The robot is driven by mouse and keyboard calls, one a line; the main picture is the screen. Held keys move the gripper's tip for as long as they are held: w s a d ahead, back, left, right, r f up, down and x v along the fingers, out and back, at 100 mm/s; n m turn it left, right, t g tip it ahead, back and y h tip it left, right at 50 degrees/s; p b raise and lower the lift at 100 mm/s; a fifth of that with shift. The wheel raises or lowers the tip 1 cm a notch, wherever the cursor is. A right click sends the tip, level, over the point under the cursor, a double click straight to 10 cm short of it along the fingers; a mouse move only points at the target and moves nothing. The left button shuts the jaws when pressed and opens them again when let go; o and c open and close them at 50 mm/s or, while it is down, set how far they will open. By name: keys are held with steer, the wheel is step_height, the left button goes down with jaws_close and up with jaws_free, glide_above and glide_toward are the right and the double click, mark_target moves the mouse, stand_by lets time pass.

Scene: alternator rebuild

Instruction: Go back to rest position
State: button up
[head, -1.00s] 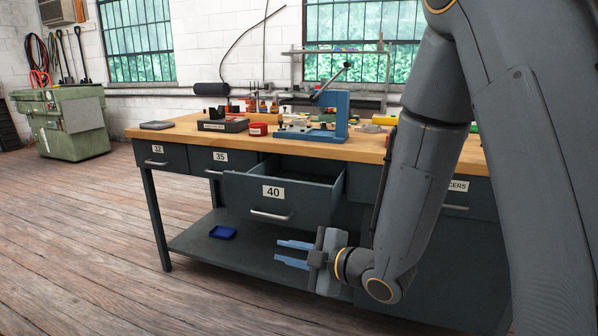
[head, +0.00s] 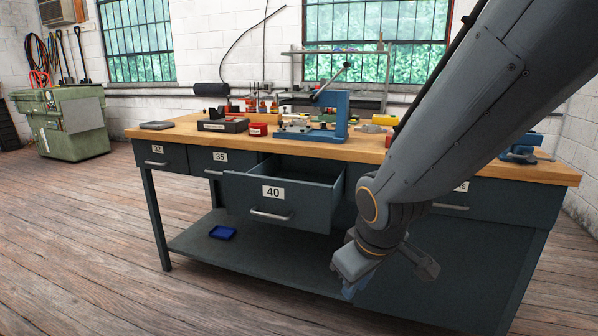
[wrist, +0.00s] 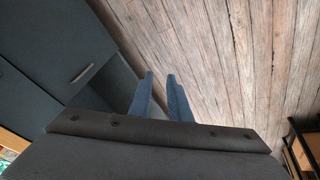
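My gripper (head: 350,290) is in front of the workbench's lower right part in the head view, pointing down, with its fingers partly hidden by its own body. In the wrist view its two blue fingers (wrist: 160,90) stand apart with a gap between them. Nothing is between them, and wood floor shows beyond. My gripper is to the right of the pulled-out drawer 40 (head: 283,215) and apart from it.
The workbench (head: 160,133) carries a blue press (head: 335,115), a red container (head: 258,129) and several small parts. A blue tray (head: 222,233) lies on the lower shelf (head: 260,262). The plank floor (head: 90,220) to the left is clear.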

steer(key=s+r+m+g, duration=0.4)
steer(key=s, duration=1)
steer(key=d+r+m+p, duration=0.3)
steer(key=d+r+p, duration=0.5)
steer(key=p, duration=0.9)
steer(key=shift+w+d+r+h, duration=0.15)
steer(key=shift+w+r+h, duration=0.15)
steer(key=shift+w, duration=0.1)
